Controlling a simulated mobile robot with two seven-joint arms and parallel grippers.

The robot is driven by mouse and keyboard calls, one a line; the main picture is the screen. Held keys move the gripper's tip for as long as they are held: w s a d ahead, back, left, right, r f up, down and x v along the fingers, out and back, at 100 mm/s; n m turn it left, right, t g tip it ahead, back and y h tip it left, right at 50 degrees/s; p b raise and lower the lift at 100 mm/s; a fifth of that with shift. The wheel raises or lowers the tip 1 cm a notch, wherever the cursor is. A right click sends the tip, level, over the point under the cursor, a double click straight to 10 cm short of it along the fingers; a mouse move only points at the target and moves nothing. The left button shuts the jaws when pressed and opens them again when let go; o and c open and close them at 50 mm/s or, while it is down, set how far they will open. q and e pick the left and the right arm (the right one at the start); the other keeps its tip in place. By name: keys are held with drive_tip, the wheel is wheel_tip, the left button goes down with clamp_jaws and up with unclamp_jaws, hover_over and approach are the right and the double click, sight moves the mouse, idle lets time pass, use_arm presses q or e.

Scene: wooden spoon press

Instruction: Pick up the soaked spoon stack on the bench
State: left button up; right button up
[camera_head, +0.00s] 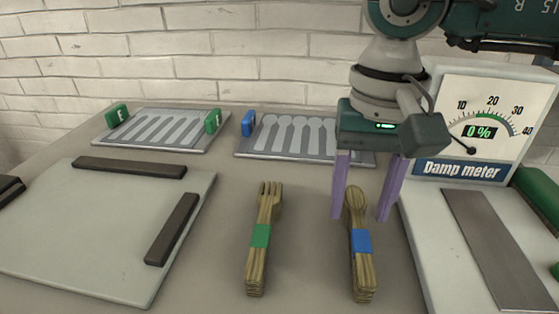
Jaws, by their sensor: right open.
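The spoon stack (359,262) lies on the bench (205,275), a pile of wooden spoons with a blue band and the bowls pointing away from me. My right gripper (360,216) points down over its bowl end, with one purple finger on each side. The fingers are apart and nothing is held between them. I cannot tell whether they touch the stack. A fork stack (264,238) with a green band lies to the left. I cannot tell from its look whether the spoon stack is wet. My left gripper does not show.
A damp meter (487,128) reading 0% stands at the right, with a metal strip (502,250) on its base. A spoon mould plate (300,137) and a fork mould plate (165,128) lie at the back. A pale board (85,235) with dark bars fills the left.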

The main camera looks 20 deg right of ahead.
sight(358, 218)
drive_tip(key=shift+f, duration=1.6)
drive_tip(key=shift+c, duration=0.4)
clamp_jaws()
